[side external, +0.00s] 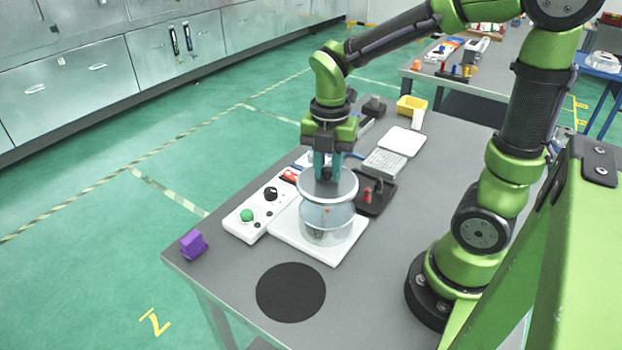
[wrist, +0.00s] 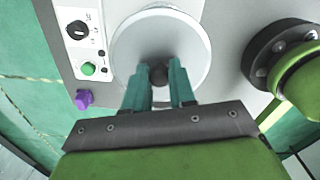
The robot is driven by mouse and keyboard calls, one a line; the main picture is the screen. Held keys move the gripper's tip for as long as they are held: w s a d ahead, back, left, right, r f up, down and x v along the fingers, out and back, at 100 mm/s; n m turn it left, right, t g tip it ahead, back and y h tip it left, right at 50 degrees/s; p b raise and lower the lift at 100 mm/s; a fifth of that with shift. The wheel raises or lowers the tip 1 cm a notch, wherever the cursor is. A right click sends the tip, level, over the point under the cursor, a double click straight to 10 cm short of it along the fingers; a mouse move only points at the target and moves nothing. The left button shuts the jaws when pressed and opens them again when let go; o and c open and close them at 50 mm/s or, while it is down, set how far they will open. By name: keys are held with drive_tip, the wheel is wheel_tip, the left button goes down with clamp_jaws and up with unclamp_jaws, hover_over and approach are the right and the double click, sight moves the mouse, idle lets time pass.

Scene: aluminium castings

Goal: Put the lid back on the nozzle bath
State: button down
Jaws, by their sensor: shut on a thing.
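The lid (side external: 343,190) is a pale round disc with a dark knob, and it also fills the upper middle of the wrist view (wrist: 190,45). My gripper (side external: 325,173) is shut on the lid's knob, with the teal fingers on either side of the dark knob in the wrist view (wrist: 160,76). The nozzle bath (side external: 327,222) is a clear round vessel on a white base plate (side external: 290,236). The lid is held roughly level over the bath's mouth. A gap seems to show between them, but the exact distance is hard to tell. Something small and dark is inside the bath.
A white control box (side external: 246,222) with a green button and black knob stands left of the bath. A purple block (side external: 193,244) sits at the table corner. A black round mat (side external: 291,292) lies in front. A dark tray (side external: 376,196) with a red part stands close behind right.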

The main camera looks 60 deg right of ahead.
drive_tip(key=shift+s+f, duration=0.1)
drive_tip(key=shift+f, duration=3.15)
drive_tip(key=shift+a+f, duration=0.1)
drive_tip(key=shift+f, duration=0.05)
drive_tip(key=c, duration=0.8)
unclamp_jaws()
drive_tip(key=shift+c, duration=0.2)
drive_tip(key=shift+o, duration=0.3)
drive_tip(key=o, duration=0.4)
